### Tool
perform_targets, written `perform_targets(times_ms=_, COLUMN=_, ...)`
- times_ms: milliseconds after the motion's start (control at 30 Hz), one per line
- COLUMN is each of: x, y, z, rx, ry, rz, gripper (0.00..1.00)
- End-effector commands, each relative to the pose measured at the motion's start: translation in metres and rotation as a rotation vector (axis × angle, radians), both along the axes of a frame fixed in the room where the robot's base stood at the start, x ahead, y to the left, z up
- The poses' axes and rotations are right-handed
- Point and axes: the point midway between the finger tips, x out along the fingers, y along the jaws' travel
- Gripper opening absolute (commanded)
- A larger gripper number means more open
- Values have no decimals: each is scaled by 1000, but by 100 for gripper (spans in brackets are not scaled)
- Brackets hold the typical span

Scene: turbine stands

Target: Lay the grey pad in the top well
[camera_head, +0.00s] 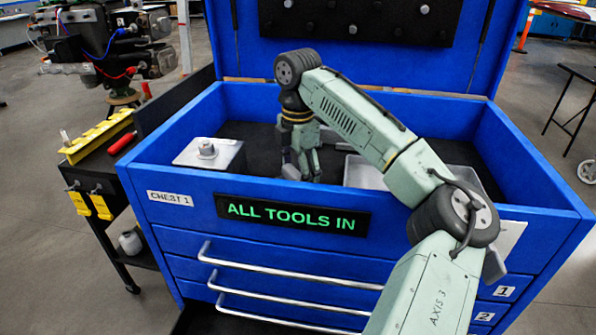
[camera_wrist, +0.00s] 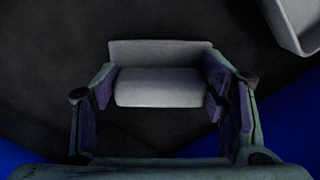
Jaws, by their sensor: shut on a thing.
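The grey pad (camera_wrist: 160,86) is between the two fingers of my gripper (camera_wrist: 161,95) in the wrist view, and the fingers are shut on it. It looks like a pale grey block with a flat back strip and a rounded front. Dark lining lies beneath it; I cannot tell whether it touches. In the head view my gripper (camera_head: 304,166) points down inside the top well (camera_head: 258,137) of the blue chest, behind the front wall. The pad is mostly hidden there by the fingers and the wall.
A grey box with a round knob (camera_head: 207,149) stands at the well's left. A pale grey tray (camera_head: 362,172) lies right of my gripper; its corner also shows in the wrist view (camera_wrist: 288,22). The blue front wall (camera_head: 170,182) and raised lid (camera_head: 390,62) bound the well.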

Motion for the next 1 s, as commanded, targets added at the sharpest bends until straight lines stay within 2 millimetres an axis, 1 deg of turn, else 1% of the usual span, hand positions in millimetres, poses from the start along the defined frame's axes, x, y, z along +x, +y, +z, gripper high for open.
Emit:
perform_targets(times_ms=233, x=0, y=0, z=0, rx=0, ry=0, rz=0, gripper=16)
perform_targets(times_ms=267, x=0, y=0, z=0, rx=0, ry=0, rz=0, gripper=68)
perform_targets(times_ms=600, x=0, y=0, z=0, rx=0, ry=0, rz=0, gripper=89)
perform_targets(times_ms=800, x=0, y=0, z=0, rx=0, ry=0, rz=0, gripper=89)
perform_targets(times_ms=833, x=0, y=0, z=0, rx=0, ry=0, rz=0, gripper=90)
perform_targets(times_ms=933, x=0, y=0, z=0, rx=0, ry=0, rz=0, gripper=96)
perform_targets(times_ms=1000, x=0, y=0, z=0, rx=0, ry=0, rz=0, gripper=96)
